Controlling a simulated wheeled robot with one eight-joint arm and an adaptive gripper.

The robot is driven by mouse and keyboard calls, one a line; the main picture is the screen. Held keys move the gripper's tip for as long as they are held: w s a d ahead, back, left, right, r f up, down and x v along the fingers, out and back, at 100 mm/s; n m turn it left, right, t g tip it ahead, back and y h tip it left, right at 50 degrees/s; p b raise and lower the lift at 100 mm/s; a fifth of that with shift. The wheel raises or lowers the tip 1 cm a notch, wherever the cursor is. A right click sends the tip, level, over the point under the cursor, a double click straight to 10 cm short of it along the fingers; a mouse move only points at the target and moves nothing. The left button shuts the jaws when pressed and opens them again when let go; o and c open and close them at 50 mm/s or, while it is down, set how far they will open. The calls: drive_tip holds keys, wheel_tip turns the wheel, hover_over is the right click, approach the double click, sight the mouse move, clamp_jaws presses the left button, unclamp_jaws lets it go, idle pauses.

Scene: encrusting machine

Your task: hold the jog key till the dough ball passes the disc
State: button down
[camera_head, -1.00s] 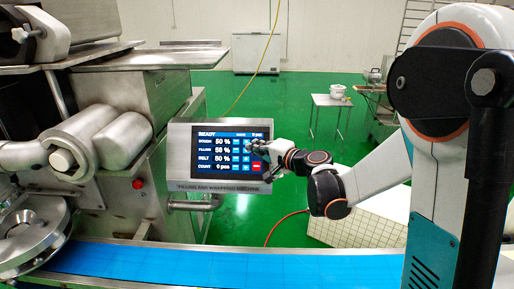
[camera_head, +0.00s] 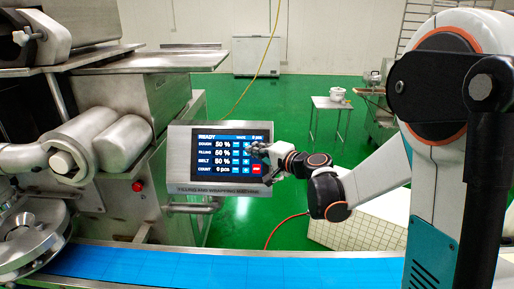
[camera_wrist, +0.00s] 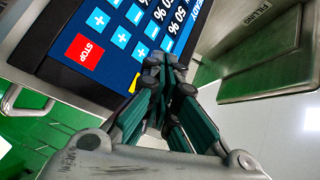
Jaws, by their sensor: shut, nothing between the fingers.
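The control panel (camera_head: 180,150) shows a lit screen reading READY, with dough, filling and belt rows at 50 % and a count of 0 pcs. Blue plus and minus keys and a red STOP key (camera_head: 257,169) are on its right side; the STOP key (camera_wrist: 85,51) is clear in the wrist view. I cannot make out a key labelled jog. My gripper (camera_head: 256,149) is shut and empty, its fingertips (camera_wrist: 165,66) in front of the screen's upper right key area. I cannot tell whether they touch it. No dough ball is visible on the blue belt (camera_head: 190,268).
A steel machine (camera_head: 130,85) with rollers and a round disc-like part (camera_head: 28,243) fills the left. A small table (camera_head: 331,103) stands behind on green floor. A white tiled block (camera_head: 365,225) lies below my arm.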

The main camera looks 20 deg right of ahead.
drive_tip(key=shift+w, duration=0.1)
idle(0.4)
drive_tip(key=shift+w+d+f, duration=0.1)
drive_tip(key=shift+w+f, duration=0.1)
drive_tip(key=shift+w, duration=0.05)
drive_tip(key=shift+w+d+f+b, duration=0.15)
drive_tip(key=shift+w+b, duration=0.1)
drive_tip(key=shift+b, duration=0.15)
idle(0.5)
idle(3.8)
drive_tip(key=shift+s+a+r, duration=0.25)
drive_tip(key=shift+s+r, duration=0.1)
drive_tip(key=shift+s, duration=0.25)
drive_tip(key=shift+s+a+r+p, duration=0.2)
drive_tip(key=shift+s+r+p, duration=0.25)
drive_tip(key=shift+s, duration=0.2)
drive_tip(key=shift+s+a+r+p, duration=0.25)
drive_tip(key=shift+s+r+p, duration=0.15)
drive_tip(key=shift+s, duration=0.3)
drive_tip(key=shift+s+a+r+p, duration=0.2)
drive_tip(key=shift+s+r+p, duration=0.2)
drive_tip(key=shift+s, duration=0.25)
